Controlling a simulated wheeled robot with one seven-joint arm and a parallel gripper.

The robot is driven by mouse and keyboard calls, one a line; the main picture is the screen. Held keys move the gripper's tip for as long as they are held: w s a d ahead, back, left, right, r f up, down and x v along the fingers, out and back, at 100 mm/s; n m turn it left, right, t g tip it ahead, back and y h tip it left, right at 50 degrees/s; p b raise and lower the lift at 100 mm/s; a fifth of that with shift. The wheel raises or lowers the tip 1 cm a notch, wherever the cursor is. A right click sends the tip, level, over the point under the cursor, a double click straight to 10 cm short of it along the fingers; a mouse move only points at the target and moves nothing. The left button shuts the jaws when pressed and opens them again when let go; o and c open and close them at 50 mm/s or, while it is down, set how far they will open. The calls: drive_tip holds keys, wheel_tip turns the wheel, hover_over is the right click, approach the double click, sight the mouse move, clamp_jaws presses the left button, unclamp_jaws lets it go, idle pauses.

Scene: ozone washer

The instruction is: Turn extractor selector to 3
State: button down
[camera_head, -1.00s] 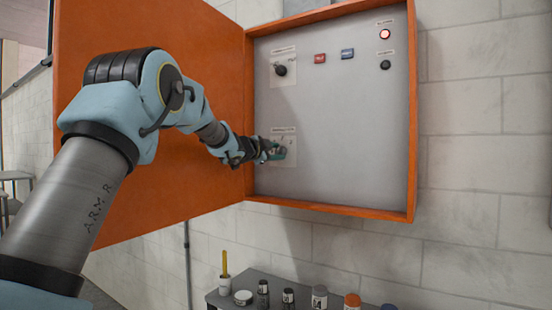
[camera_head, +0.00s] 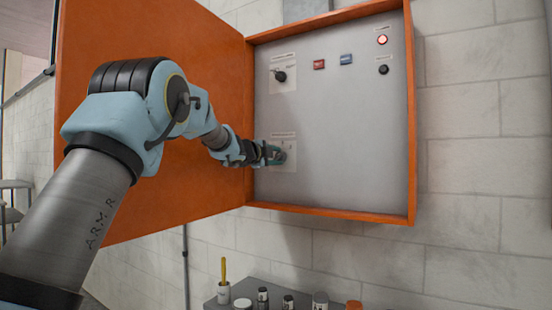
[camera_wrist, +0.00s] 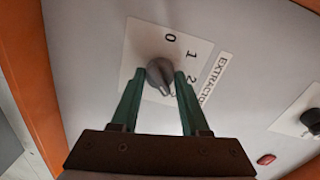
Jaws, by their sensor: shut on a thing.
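The extractor selector (camera_wrist: 162,76) is a grey knob on a white label plate marked 0, 1 and 2 in the wrist view; any further mark is hidden by my gripper. The word EXTRACTOR is partly readable beside it. My gripper (camera_wrist: 164,82) has green fingers on both sides of the knob and is shut on it. The knob's pointed end faces down toward my gripper, near the 2.
The orange cabinet door (camera_head: 150,120) stands open at left, behind my arm. Above are another black selector (camera_head: 280,76), a red button (camera_head: 319,64), a blue button (camera_head: 346,59), a lit red lamp (camera_head: 382,40) and a black knob (camera_head: 383,70). A shelf (camera_head: 215,300) with containers stands below.

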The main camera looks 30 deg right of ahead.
drive_tip(key=shift+c, duration=2)
unclamp_jaws()
drive_tip(key=b+v, duration=0.3)
drive_tip(key=v, duration=0.7)
drive_tip(key=shift+s+a, duration=0.2)
drive_tip(key=shift+a, duration=0.15)
drive_tip(key=shift+f, duration=0.1)
